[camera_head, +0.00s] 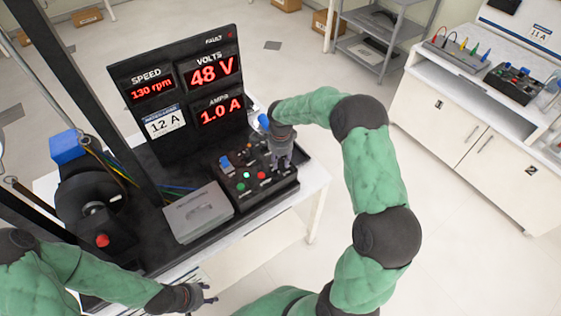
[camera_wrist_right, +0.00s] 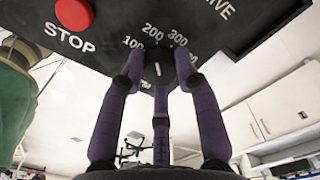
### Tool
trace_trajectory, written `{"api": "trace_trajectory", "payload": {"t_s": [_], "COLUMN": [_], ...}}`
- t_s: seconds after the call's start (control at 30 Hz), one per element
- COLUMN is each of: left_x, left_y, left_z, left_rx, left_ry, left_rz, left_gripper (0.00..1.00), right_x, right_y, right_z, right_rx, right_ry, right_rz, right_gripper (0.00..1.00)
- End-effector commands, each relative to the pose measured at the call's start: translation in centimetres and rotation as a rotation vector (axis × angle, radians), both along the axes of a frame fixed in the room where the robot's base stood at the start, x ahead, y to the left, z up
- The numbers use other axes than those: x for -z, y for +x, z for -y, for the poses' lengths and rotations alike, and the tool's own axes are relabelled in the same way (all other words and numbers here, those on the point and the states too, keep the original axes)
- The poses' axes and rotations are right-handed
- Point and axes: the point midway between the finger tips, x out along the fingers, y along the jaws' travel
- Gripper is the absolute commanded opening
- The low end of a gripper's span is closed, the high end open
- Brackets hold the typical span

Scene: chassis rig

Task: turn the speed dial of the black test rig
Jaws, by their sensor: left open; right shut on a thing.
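The black test rig has a control box (camera_head: 250,190) with lit red and green buttons, at the middle of the head view. The speed dial (camera_wrist_right: 157,70) is a dark knob with a white pointer line, under printed numbers including 100, 200 and 300. My right gripper (camera_head: 281,165) reaches down onto the right part of the control box; in the right wrist view its purple fingers (camera_wrist_right: 158,78) close around the dial. In the head view the gripper hides the dial. My left gripper (camera_head: 209,294) is open and empty near the bottom, away from the box.
The rig's display panel (camera_head: 188,95) reads 130 rpm, 48 V and 1.0 A. A grey box (camera_head: 198,212) sits left of the control box. A motor with a red button (camera_head: 102,240) and coloured wires stand at the left. A red STOP button (camera_wrist_right: 74,14) is near the dial.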

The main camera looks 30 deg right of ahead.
Motion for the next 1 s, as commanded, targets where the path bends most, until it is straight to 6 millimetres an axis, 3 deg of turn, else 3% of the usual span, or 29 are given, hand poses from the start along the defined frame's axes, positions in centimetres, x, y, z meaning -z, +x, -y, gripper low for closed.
{"api": "trace_trajectory", "payload": {"t_s": [0.47, 0.5, 0.57, 1.0], "left_x": [0.08, 0.09, 0.09, 0.09], "left_y": [0.01, 0.00, 0.00, 0.01], "left_z": [-0.01, 0.00, 0.00, 0.00], "left_rx": [0.000, 0.000, 0.000, 0.000], "left_ry": [0.000, 0.000, 0.000, 0.000], "left_rz": [0.000, 0.000, 0.000, 0.000], "left_gripper": [0.46, 0.46, 0.46, 0.46], "right_x": [-0.01, 0.00, 0.00, -0.80], "right_y": [0.02, 0.03, 0.03, 0.08], "right_z": [-0.04, -0.03, -0.02, 0.01], "right_rx": [0.011, 0.011, 0.010, 0.011], "right_ry": [0.000, 0.000, 0.000, -0.001], "right_rz": [0.000, 0.000, 0.000, 0.002], "right_gripper": [0.00, 0.44, 0.56, 0.56]}}
